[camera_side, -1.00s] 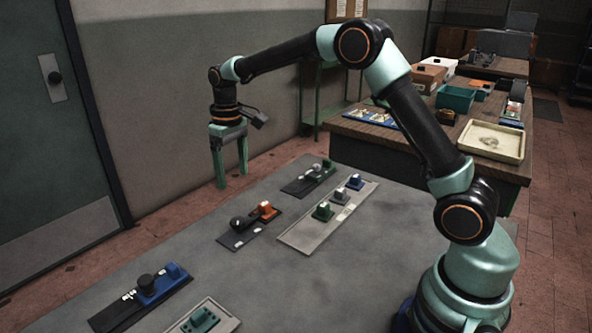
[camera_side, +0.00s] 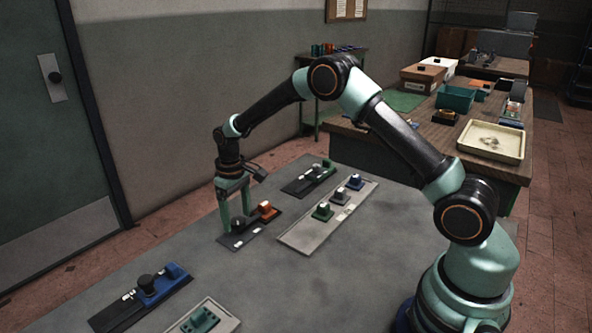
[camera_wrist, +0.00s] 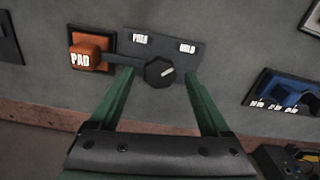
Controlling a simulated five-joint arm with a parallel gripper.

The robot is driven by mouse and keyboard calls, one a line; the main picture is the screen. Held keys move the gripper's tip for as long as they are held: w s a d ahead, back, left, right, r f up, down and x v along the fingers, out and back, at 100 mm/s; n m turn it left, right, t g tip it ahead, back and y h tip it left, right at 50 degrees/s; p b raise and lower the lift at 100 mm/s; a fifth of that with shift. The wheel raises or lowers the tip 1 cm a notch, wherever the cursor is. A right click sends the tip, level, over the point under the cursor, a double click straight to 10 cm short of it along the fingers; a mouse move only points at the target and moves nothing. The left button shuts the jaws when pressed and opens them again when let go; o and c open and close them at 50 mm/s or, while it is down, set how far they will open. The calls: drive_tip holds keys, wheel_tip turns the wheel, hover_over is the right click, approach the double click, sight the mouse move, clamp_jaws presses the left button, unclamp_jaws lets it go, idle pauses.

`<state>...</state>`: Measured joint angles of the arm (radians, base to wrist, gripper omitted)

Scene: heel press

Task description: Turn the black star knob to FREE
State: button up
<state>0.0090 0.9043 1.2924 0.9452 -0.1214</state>
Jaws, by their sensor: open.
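The black star knob (camera_wrist: 160,72) sits on a dark plate (camera_wrist: 190,58) in the wrist view, with a white mark on its top pointing up and right, toward the HOLD label (camera_wrist: 187,48). A label that seems to read FREE (camera_wrist: 140,38) is up and left of the knob. My gripper (camera_wrist: 161,74) is open, with one green finger on each side of the knob and a visible gap at each side. In the side view the knob (camera_side: 238,225) is small and partly hidden by my lowered fingers. I cannot tell whether they touch the plate.
An orange block marked PAD (camera_wrist: 88,52) stands left of the knob, joined by a dark bar. A blue fixture (camera_wrist: 290,92) lies to the right in the wrist view. In the side view, a pale plate with several coloured blocks (camera_side: 300,238) is close by; bare grey table lies around.

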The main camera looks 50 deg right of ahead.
drive_tip(key=shift+f, duration=0.2)
clamp_jaws()
